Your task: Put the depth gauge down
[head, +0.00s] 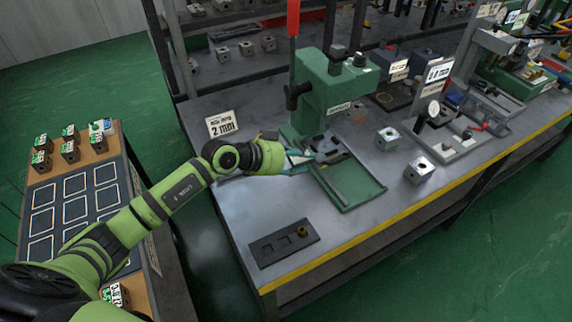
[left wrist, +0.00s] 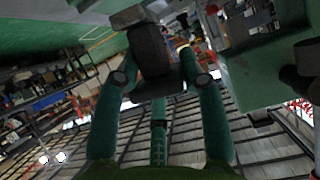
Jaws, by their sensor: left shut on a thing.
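My left gripper (head: 303,162) reaches in over the workbench, in front of the green press. In the head view the held thing is hard to tell from the grey parts on the press's base. A black slotted holder (head: 268,250) lies near the bench's front left corner, with a small brass piece (head: 303,231) at its right end. My right gripper is not in view.
The green press (head: 335,90) and its base tray (head: 365,195) stand close to the gripper. Metal blocks (head: 420,171) and a dial gauge stand (head: 432,110) are to the right. Bench top around the holder is clear.

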